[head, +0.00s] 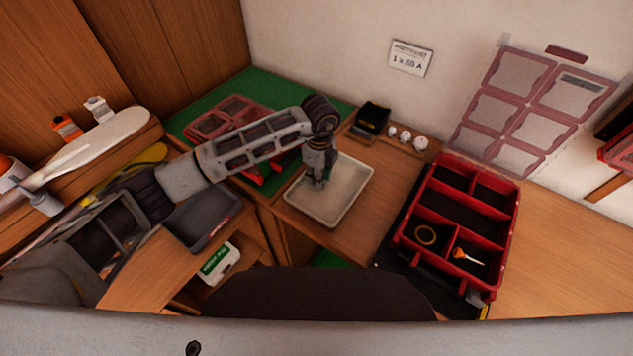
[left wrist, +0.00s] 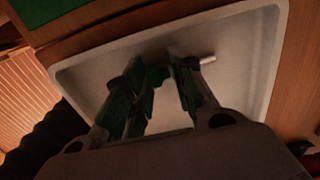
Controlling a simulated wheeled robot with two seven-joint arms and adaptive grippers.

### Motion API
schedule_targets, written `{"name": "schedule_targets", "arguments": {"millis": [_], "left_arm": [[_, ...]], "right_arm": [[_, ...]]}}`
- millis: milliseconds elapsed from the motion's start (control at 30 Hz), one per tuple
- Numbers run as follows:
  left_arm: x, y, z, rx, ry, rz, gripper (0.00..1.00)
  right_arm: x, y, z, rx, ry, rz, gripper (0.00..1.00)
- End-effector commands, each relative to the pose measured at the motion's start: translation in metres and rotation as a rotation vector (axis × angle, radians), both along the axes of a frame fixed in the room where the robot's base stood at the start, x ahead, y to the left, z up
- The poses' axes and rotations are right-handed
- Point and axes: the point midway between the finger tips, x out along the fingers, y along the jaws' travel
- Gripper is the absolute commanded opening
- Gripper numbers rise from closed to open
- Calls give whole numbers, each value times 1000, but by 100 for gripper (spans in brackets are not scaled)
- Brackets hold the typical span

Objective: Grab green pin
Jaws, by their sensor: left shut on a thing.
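My left gripper (head: 318,182) points down into the white tray (head: 352,206) on the wooden table. In the left wrist view its fingertips (left wrist: 160,78) are closed on a green pin (left wrist: 157,74), which shows as a small dark green piece between them. A short pale rod (left wrist: 208,60) sticks out past the right fingertip; I cannot tell whether it is part of the pin. In the head view the fingers hide the pin. The rest of the tray (left wrist: 230,40) looks empty. My right gripper is not in view.
A red divided box (head: 490,185) at the right holds a ring (head: 426,235) and an orange-handled item (head: 468,257). A small black box (head: 371,117) and several white knobs stand behind the tray. A grey bin (head: 202,219) lies under my left arm.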

Motion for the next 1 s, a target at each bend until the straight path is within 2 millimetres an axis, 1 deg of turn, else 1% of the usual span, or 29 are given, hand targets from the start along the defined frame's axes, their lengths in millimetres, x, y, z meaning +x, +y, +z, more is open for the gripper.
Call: {"name": "schedule_targets", "arguments": {"millis": [233,367,567,733,900,1000], "left_arm": [[0,0,2,-1,-1,0,0],[1,0,9,0,-1,0,0],[1,0,31,0,-2,0,0],[1,0,57,-1,-3,-1,0],[1,0,81,-1,-3,0,0],[1,0,91,0,-2,0,0]], "right_arm": [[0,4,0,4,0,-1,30],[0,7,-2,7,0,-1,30],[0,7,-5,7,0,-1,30],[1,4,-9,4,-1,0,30],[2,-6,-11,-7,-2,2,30],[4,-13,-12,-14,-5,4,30]]}}
